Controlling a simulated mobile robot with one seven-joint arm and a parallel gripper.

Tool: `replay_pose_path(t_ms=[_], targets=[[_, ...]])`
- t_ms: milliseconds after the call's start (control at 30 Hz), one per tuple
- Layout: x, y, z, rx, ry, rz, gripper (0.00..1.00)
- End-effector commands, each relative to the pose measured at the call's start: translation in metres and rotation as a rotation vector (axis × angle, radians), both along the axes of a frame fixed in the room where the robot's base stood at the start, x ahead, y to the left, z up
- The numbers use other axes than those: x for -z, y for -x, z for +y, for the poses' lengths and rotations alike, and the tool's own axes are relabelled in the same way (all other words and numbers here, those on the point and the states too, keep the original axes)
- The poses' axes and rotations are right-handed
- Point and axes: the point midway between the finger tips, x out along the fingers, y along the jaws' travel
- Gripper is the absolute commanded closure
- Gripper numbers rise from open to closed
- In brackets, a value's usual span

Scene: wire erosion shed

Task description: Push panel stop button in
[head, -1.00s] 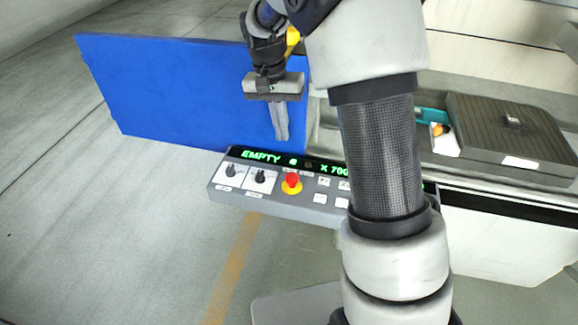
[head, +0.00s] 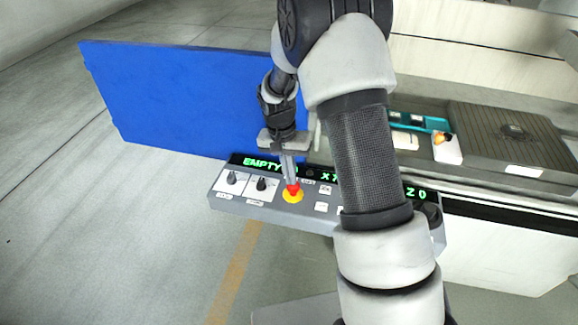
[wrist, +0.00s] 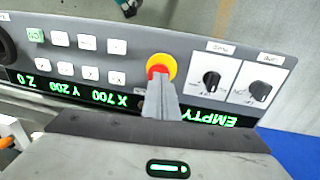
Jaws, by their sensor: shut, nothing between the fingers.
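The stop button is a red mushroom cap on a yellow ring (head: 293,195), on the sloped grey control panel (head: 225,203). My gripper (head: 290,182) is shut and empty, its fingers pointing down at the red cap. In the head view the fingertips overlap the top edge of the cap. In the wrist view the stop button (wrist: 161,66) shows just beyond my fingertips (wrist: 160,82), which cover part of the cap. I cannot tell whether they touch it, or how deep the button sits.
Two black rotary knobs (head: 262,184) sit left of the button, and white push keys (head: 321,206) sit right of it. A green-lit display runs along the panel's back edge. A blue board (head: 180,105) stands behind. A ribbed dark case (head: 505,135) lies at the right.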

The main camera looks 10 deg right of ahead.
Motion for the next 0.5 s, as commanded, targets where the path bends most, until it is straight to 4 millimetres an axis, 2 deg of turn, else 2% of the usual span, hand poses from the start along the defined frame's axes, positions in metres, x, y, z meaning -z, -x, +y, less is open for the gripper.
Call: replay_pose_path(t_ms=[367, 500], targets=[[0.003, 0.0, 0.0, 0.0, 0.0, -0.001, 1.0], [0.019, 0.0, -0.001, 0.0, 0.001, 0.0, 1.0]])
